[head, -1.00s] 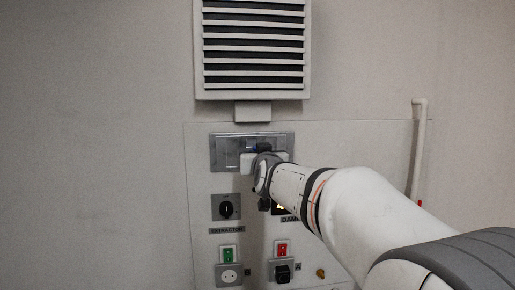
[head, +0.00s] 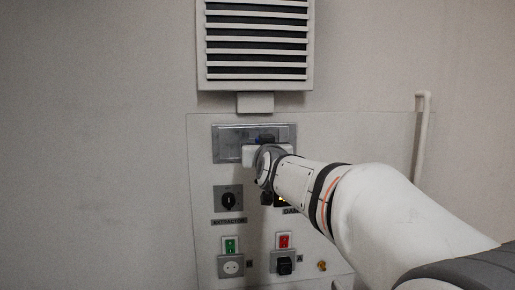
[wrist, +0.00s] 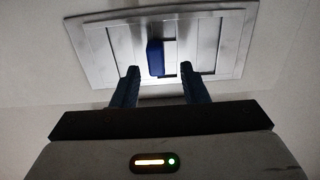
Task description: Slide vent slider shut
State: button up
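The vent slider is a grey metal plate assembly (head: 228,144) on the wall panel; it also shows in the wrist view (wrist: 97,48). Its blue knob (wrist: 155,57) stands up near the middle of the plate, with a narrow dark gap just to its right. The knob is partly hidden in the head view (head: 266,139). My gripper (wrist: 159,70) is open at the plate's lower edge in the wrist view. The knob's near end lies between its two dark fingertips, with visible space on both sides, nearer the left one. No contact shows.
A louvred grille (head: 255,45) is above the slider, with a small light block (head: 255,103) below it. Under the slider are the extractor knob (head: 229,200), green (head: 231,245) and red (head: 285,241) switches and sockets. A pipe (head: 422,140) runs at the right.

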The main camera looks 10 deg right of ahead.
jog(key=s, duration=0.5)
jog(key=shift+s+a, duration=0.2)
jog(key=shift+s, duration=0.2)
jog(key=s+a+f+g+y, duration=0.1)
jog(key=s+f+g, duration=1.3)
jog(key=s+f, duration=1.3)
notch_tip(320, 180, down, 4)
jog(key=shift+s+a+f+n+g, duration=0.25)
jog(key=shift+s+a+n+g, duration=0.05)
jog(key=shift+s+a+n, duration=0.1)
